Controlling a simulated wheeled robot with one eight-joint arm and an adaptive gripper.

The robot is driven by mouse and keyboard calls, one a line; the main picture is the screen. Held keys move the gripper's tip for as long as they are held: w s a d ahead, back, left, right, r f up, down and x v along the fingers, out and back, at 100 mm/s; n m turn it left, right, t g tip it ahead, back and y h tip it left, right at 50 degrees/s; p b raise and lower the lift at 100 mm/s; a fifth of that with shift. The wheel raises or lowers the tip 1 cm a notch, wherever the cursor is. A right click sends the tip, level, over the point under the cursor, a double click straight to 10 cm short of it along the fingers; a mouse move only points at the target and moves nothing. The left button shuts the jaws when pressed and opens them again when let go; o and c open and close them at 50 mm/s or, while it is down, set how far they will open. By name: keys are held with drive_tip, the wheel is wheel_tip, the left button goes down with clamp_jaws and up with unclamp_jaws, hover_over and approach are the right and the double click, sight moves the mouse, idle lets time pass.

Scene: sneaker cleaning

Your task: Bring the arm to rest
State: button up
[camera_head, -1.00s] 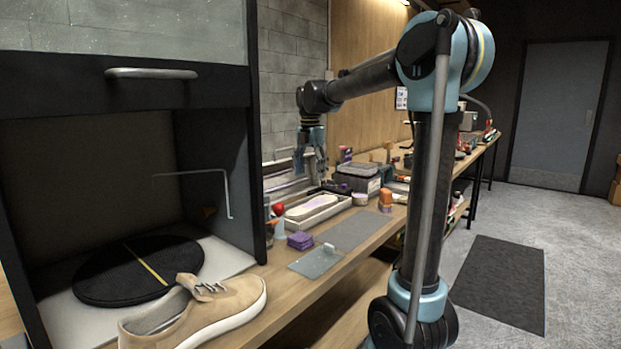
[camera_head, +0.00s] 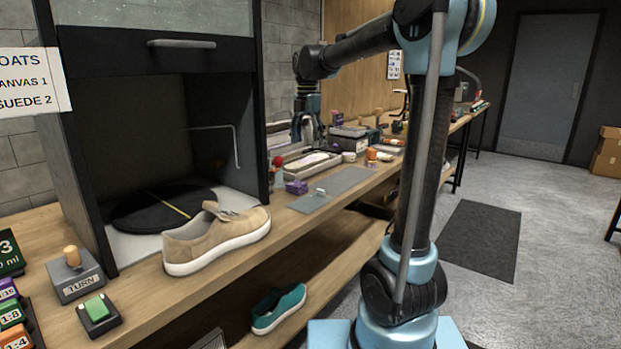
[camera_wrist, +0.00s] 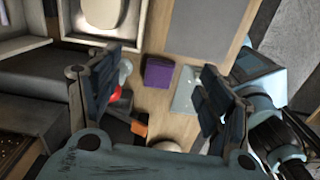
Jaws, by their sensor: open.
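My arm is bent over the bench. My gripper (camera_head: 308,132) hangs fingers down above the bench, just right of the cabinet, beside the shallow tray. In the wrist view my gripper (camera_wrist: 160,95) has its two dark fingers spread wide with nothing between them. Below it on the wood lie a purple block (camera_wrist: 158,72) and a pale grey plate (camera_wrist: 187,92). I cannot tell the exact height of the fingertips above the bench.
A beige sneaker (camera_head: 218,238) stands at the bench's front edge, before the open cabinet (camera_head: 225,60) with a black turntable (camera_head: 135,215). A teal shoe (camera_head: 279,308) lies on the lower shelf. A shallow tray (camera_head: 290,172) and several bottles stand near my gripper. Open floor (camera_head: 540,230) lies right.

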drive_tip(key=s+d+f+m+t, duration=0.1)
drive_tip(key=s+d+f+m, duration=0.4)
drive_tip(key=s+d+m, duration=0.25)
drive_tip(key=s+d+f+m, duration=0.4)
drive_tip(key=s+d+m, duration=0.3)
drive_tip(key=s, duration=0.2)
drive_tip(key=s+d+f+m, duration=0.3)
drive_tip(key=s+f+m, duration=0.3)
drive_tip(key=s+f, duration=0.1)
drive_tip(key=s+d+f+m+t, duration=0.1)
drive_tip(key=s+d+f+m, duration=0.2)
drive_tip(key=s+f+m, duration=0.4)
drive_tip(key=shift+s+f, duration=0.35)
drive_tip(key=shift+f, duration=0.55)
drive_tip(key=shift+w+f, duration=0.2)
drive_tip(key=shift+w, duration=0.25)
